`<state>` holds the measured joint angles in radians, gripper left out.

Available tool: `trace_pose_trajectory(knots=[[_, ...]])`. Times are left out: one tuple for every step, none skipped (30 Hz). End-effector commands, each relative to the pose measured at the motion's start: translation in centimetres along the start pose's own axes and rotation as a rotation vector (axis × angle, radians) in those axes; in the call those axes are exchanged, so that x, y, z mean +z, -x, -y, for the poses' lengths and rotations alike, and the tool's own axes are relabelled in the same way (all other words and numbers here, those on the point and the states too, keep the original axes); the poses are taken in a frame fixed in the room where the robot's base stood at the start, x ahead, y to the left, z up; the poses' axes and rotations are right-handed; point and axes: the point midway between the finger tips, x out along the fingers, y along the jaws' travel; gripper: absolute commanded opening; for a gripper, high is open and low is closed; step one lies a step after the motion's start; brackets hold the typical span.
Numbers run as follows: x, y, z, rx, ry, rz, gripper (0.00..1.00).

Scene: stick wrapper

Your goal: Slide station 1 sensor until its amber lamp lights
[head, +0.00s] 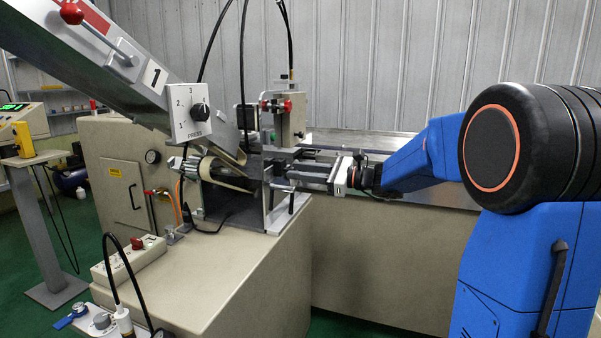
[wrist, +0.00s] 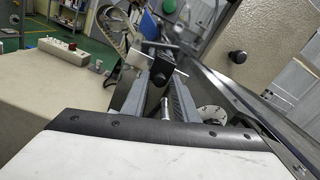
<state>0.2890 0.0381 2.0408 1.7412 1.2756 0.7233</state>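Station 1 is marked by a "1" on the grey chute (head: 112,62). My gripper (head: 281,172) reaches in from the right, low at the front of the station's metal frame. In the wrist view the two grey fingers (wrist: 160,82) stand with a gap between them. A black block with a round spot (wrist: 164,74) sits at their tips. It may be part of the sensor; I cannot tell whether the fingers touch or clamp it. A small silver cylinder (wrist: 166,108) shows in the gap. I cannot make out a lit amber lamp in either view.
A PRESS dial box (head: 190,113), a roller (head: 228,175) and a grey bracket box with a red knob (head: 291,118) crowd the station. The cabinet top (head: 225,265) in front is mostly clear.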

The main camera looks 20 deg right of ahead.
Motion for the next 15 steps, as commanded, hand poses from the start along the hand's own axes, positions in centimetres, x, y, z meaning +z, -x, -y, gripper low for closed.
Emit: trace_pose_trajectory(knots=[[0.0,0.0,0.0,0.0,0.0,0.0,0.14],[0.0,0.0,0.0,0.0,0.0,0.0,0.06],[0.0,0.0,0.0,0.0,0.0,0.0,0.0],[0.0,0.0,0.0,0.0,0.0,0.0,0.0],[0.0,0.0,0.0,0.0,0.0,0.0,0.0],[0.0,0.0,0.0,0.0,0.0,0.0,0.0],[0.0,0.0,0.0,0.0,0.0,0.0,0.0],[0.0,0.0,-0.1,0.0,0.0,0.0,0.0],[0.1,0.0,-0.3,0.0,0.0,0.0,0.0],[0.2,0.0,-0.5,0.001,0.0,0.0,0.0],[0.2,0.0,-0.7,0.001,0.0,0.0,0.0],[0.3,0.0,-0.9,0.001,0.0,0.0,0.0],[0.3,0.0,-1.0,0.001,0.0,0.0,0.0],[0.3,0.0,-1.0,0.001,0.0,0.0,0.0],[0.3,0.0,-1.0,0.001,0.0,0.0,0.0]])
